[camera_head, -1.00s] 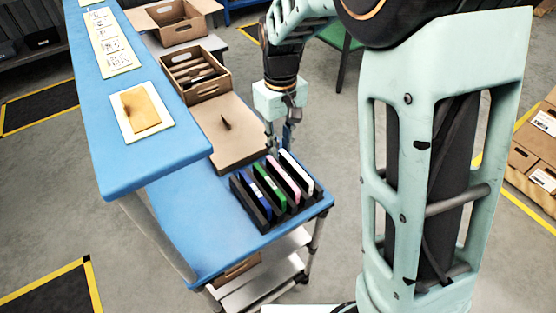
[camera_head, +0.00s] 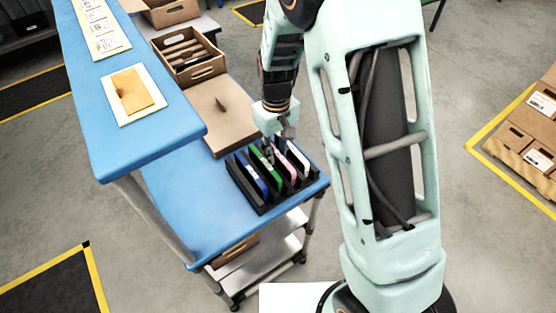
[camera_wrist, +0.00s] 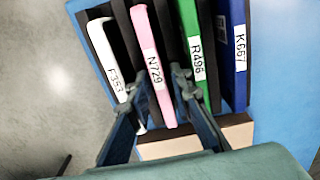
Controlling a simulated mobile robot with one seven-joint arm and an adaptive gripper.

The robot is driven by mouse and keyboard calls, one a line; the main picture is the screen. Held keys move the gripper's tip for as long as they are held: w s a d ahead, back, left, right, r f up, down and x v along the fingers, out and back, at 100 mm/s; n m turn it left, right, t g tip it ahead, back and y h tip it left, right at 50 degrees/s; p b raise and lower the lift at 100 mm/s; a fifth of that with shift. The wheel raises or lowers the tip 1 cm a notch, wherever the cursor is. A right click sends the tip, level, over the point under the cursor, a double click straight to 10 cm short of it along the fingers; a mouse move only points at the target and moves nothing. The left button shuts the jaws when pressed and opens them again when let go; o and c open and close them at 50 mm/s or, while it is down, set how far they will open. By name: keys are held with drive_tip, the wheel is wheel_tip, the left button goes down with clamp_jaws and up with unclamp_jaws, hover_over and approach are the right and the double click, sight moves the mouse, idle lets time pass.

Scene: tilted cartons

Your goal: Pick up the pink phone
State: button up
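The pink phone (camera_wrist: 151,60), labelled N729, stands upright in a slot of a black rack (camera_head: 262,207). In the head view the pink phone (camera_head: 287,168) shows between the green and white ones. My gripper (camera_wrist: 158,88) is open in the wrist view, one finger on each side of the pink phone, with gaps visible, so it is not closed on it. In the head view my gripper (camera_head: 276,143) is low over the rack, and its fingertips are hard to make out.
A white phone (camera_wrist: 106,55), a green phone (camera_wrist: 193,50) and a blue phone (camera_wrist: 238,60) stand in the same rack. The rack is on a blue table (camera_head: 195,220). A brown carton (camera_head: 188,66) and a flat brown board (camera_head: 212,112) lie behind it.

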clamp_jaws()
drive_tip(key=shift+r, duration=0.1)
